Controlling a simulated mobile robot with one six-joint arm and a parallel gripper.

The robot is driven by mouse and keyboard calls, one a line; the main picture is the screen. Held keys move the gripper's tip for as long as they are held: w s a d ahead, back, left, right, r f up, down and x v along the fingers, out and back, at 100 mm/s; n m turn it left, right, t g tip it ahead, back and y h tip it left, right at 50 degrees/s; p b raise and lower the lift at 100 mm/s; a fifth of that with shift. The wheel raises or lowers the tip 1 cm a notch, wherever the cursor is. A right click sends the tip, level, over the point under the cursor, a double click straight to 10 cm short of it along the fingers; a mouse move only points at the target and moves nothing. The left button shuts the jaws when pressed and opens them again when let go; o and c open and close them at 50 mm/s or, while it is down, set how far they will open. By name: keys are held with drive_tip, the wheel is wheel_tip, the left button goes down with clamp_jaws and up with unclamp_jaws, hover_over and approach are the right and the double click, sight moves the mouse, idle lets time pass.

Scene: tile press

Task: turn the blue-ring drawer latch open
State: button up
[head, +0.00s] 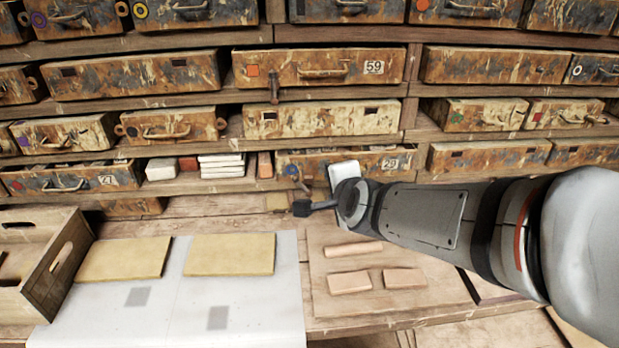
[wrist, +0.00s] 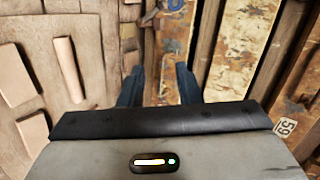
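The blue-ring drawer, its face rusty and flaked (head: 325,160), is in the lower row behind my wrist, with a 29 label. Its blue ring (head: 292,169) shows at its left end, and the ring also shows at the top of the wrist view (wrist: 175,4). A small slanted brown piece (head: 303,182), perhaps the latch, shows just below the ring; its exact angle is unclear. In the wrist view my gripper (wrist: 159,85) has its two dark fingers apart, pointing toward the drawer front, with nothing seen held.
The orange-square drawer (head: 318,68), marked 59, is above, with a latch (head: 274,90) hanging down. White and red blocks (head: 221,166) sit left of the blue-ring drawer. Clay pieces (head: 350,282) lie on a board below. A wooden crate (head: 58,262) stands at left.

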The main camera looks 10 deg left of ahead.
sight(302, 186)
drive_tip(key=w+a+f+m+t+h+b, duration=0.1)
drive_tip(key=a+f+m+t+h+b, duration=0.15)
drive_tip(key=a+f+m+b, duration=0.4)
drive_tip(key=w+a+f+m+t+h+b, duration=0.15)
drive_tip(key=a+m+t, duration=0.25)
drive_tip(key=m, duration=0.6)
drive_tip(key=w+p, duration=0.1)
drive_tip(key=w, duration=0.6)
drive_tip(key=shift+d, duration=0.2)
drive_tip(key=shift+f, duration=0.1)
clamp_jaws()
